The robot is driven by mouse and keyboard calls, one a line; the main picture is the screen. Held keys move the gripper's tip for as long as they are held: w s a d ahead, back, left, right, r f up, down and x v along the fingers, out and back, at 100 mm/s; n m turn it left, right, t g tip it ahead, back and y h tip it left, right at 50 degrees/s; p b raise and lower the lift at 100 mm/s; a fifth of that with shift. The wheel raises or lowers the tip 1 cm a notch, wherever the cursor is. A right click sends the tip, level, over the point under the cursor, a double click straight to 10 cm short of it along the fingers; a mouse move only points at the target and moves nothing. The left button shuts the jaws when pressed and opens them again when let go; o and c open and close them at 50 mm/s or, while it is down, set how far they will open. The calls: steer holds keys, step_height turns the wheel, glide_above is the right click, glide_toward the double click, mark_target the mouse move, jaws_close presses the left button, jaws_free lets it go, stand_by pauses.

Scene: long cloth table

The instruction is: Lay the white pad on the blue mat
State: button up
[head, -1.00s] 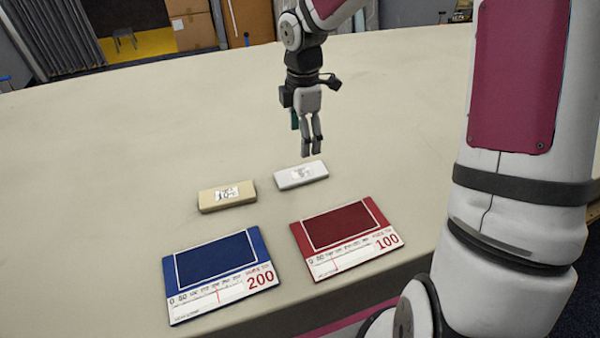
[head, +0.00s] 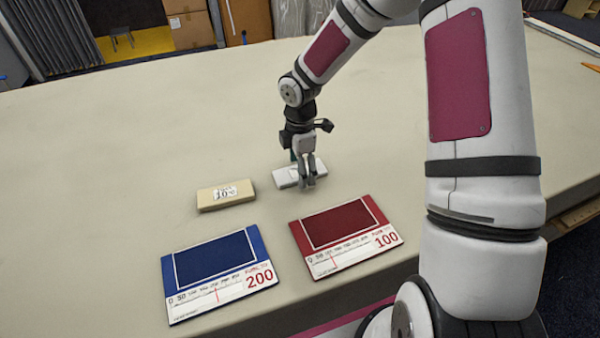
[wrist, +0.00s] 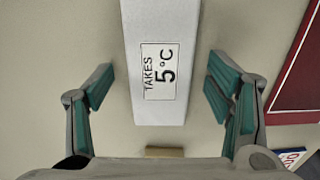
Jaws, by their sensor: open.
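The white pad (head: 284,178) lies on the table behind the red mat. In the wrist view the white pad (wrist: 160,100) has a label reading "TAKES 5°C". My gripper (head: 307,184) is low over the pad in the head view and hides part of it. In the wrist view my open gripper (wrist: 162,97) has one finger on each side of the pad, with a gap on both sides. The blue mat (head: 218,274) lies flat at the front left, marked 200, with nothing on it.
A tan pad (head: 226,195) lies left of the white pad, behind the blue mat. The red mat (head: 346,236), marked 100, lies bare to the right of the blue mat. The table (head: 120,150) is clear to the left and behind.

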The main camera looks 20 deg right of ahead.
steer(key=c, duration=1.2)
steer(key=shift+c, duration=0.2)
